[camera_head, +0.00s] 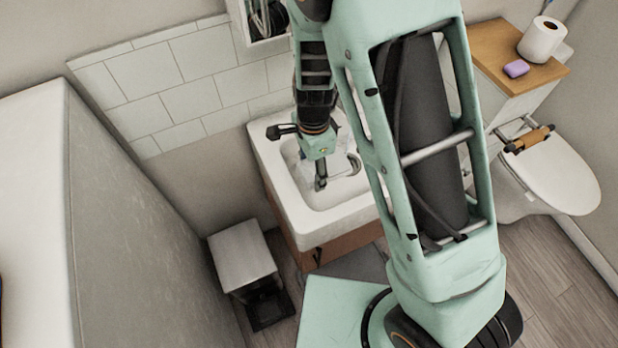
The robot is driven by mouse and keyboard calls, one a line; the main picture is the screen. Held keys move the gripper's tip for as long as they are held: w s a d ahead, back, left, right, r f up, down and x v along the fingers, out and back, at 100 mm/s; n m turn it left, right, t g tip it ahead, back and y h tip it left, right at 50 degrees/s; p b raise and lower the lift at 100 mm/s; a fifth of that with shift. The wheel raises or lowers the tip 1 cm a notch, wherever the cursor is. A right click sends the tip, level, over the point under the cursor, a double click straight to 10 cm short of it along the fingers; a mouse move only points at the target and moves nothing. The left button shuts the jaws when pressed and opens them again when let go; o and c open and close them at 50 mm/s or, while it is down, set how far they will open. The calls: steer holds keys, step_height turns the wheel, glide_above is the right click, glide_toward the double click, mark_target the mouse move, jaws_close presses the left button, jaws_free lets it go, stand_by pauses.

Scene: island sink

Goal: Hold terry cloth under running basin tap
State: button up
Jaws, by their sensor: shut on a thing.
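The white basin (330,218) stands against the tiled wall, left of my arm. My gripper (320,184) points down into its bowl and is shut on a pale grey-white thing (341,166), which looks like the terry cloth. The cloth is small here and blends with the white bowl, so its outline is unclear. The tap is not clearly visible; my gripper and wrist cover the back of the basin. I cannot tell whether water runs or touches the cloth.
A small grey stool or bin (240,255) stands left of the basin cabinet. A toilet (550,175) is at the right, below a wooden shelf (500,50) with a paper roll (541,38) and purple soap (516,68). A grey partition (120,200) borders the left.

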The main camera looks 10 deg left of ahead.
mark_target(340, 173)
steer(key=w+d+f+b, duration=0.1)
steer(key=w+f+b, duration=0.1)
steer(key=w, duration=0.7)
steer(key=shift+d, duration=0.2)
steer(key=shift+r, duration=0.1)
steer(key=shift+s, duration=0.15)
stand_by(0.3)
steer(key=shift+s+d, duration=0.7)
steer(key=shift+s, duration=0.4)
steer(key=shift+s+d, duration=0.7)
steer(key=shift+s, duration=0.45)
steer(key=shift+s+d, duration=0.7)
steer(key=shift+s, duration=0.4)
steer(key=shift+s+d+r+p, duration=0.3)
steer(key=shift+s+r+p, duration=0.2)
steer(key=shift+r, duration=0.1)
steer(key=shift+s+d+r+p, duration=0.3)
steer(key=shift+s+r+p, duration=0.15)
steer(key=shift+s+r, duration=0.1)
steer(key=shift+s+d+r+p, duration=0.35)
steer(key=shift+s+r+p, duration=0.1)
steer(key=shift+s, duration=0.1)
steer(key=shift+s+d+r+p, duration=0.3)
steer(key=shift+s+d+r, duration=0.1)
steer(key=shift+s, duration=0.1)
